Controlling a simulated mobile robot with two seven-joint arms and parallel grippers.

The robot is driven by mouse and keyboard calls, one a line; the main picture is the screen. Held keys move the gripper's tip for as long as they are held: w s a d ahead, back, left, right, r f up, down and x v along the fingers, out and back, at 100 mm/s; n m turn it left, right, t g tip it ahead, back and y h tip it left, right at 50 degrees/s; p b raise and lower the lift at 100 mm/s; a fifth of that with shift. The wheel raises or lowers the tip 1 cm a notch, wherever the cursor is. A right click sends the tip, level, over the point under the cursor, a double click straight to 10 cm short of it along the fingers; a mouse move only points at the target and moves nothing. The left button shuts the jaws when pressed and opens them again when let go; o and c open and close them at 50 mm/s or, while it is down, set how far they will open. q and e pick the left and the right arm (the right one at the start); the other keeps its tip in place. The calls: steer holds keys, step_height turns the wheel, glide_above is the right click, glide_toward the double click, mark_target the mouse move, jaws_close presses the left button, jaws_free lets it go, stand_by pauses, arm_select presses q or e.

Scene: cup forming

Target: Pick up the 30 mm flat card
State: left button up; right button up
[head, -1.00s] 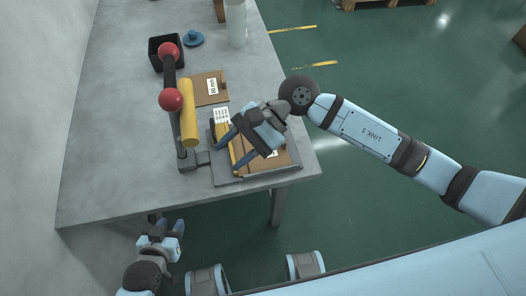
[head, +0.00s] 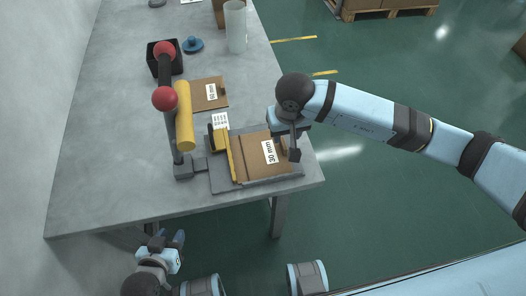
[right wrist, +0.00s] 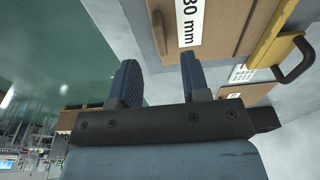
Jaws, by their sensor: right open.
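The 30 mm flat card (head: 257,160) is a brown sheet with a white "30 mm" label, lying on a grey plate (head: 226,186) at the table's front right corner. It also shows at the top of the right wrist view (right wrist: 225,35), with a small brown tab near its edge. My right gripper (head: 294,153) is at the card's right edge in the head view. In the right wrist view its two blue fingers (right wrist: 158,75) are apart, with the tab beyond the gap between them; contact cannot be told. My left gripper (head: 168,240) is open and empty, off the table's front edge.
A yellow-edged guide (head: 236,155) with a dark handle stands left of the card. A lever with red balls (head: 165,98) and a yellow roller (head: 184,115) rises beside it. Another labelled brown card (head: 205,103), a black bin (head: 154,66) and a white cylinder (head: 236,27) are farther back.

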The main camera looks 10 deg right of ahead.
mark_target(284, 143)
steer(key=shift+w+f, duration=0.15)
steer(key=shift+f, duration=1.3)
steer(key=shift+w+f, duration=0.1)
steer(key=shift+f, duration=1.35)
jaws_close()
